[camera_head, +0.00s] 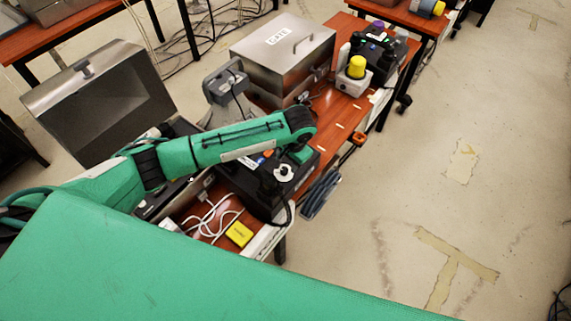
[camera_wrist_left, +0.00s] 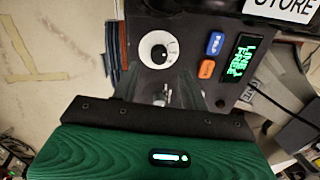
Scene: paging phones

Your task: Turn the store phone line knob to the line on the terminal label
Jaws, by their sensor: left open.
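The store phone is a black box (camera_head: 236,192) on the wooden table in the head view, partly covered by my left arm. Its white round knob (camera_head: 284,173) also shows in the left wrist view (camera_wrist_left: 158,49), with a dark centre and small marks on the dial. To its right are a blue button (camera_wrist_left: 214,43), an orange button (camera_wrist_left: 206,69) and a screen with green text (camera_wrist_left: 243,57), seemingly "LINE 1 FREE". A "STORE" label (camera_wrist_left: 281,8) is above. My left gripper (camera_wrist_left: 172,90) is open just below the knob, apart from it in the picture.
A metal box labelled "GATE" (camera_head: 282,58) stands farther along the table, with another phone (camera_head: 378,50) and a yellow button on a white base (camera_head: 355,72) beyond it. A yellow block (camera_head: 239,234) and white cables lie near the front. Open floor is to the right.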

